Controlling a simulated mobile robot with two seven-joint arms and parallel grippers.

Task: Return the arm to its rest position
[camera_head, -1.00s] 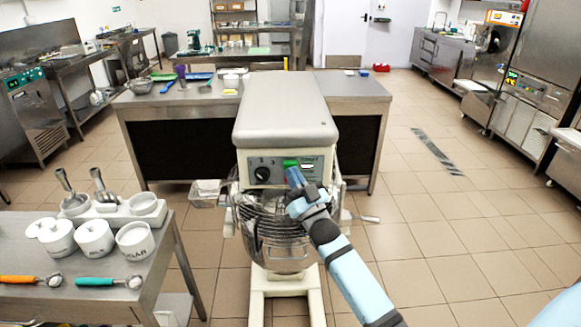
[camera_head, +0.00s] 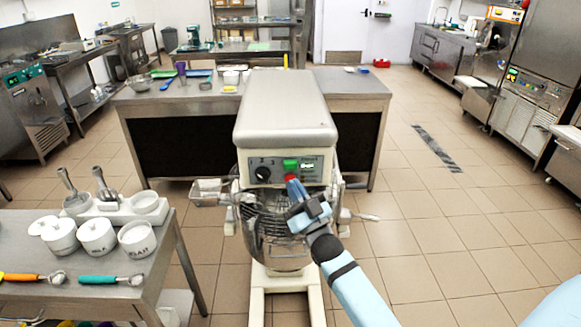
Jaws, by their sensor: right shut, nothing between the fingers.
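My right arm reaches in from the bottom right in the head view. Its gripper (camera_head: 303,208) is shut and empty, just in front of and below the control panel of the floor-standing mixer (camera_head: 283,110). A green button (camera_head: 290,164) and a red button (camera_head: 291,178) show above the gripper, and a dark knob (camera_head: 263,173) sits left of them. The gripper hides part of the mixer's bowl and wire guard (camera_head: 262,225). My left gripper is not in view.
A steel table (camera_head: 190,250) with white containers, scoops and two handled spoons stands at the left. A counter (camera_head: 365,90) is behind the mixer. The tiled floor (camera_head: 450,240) at the right is open.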

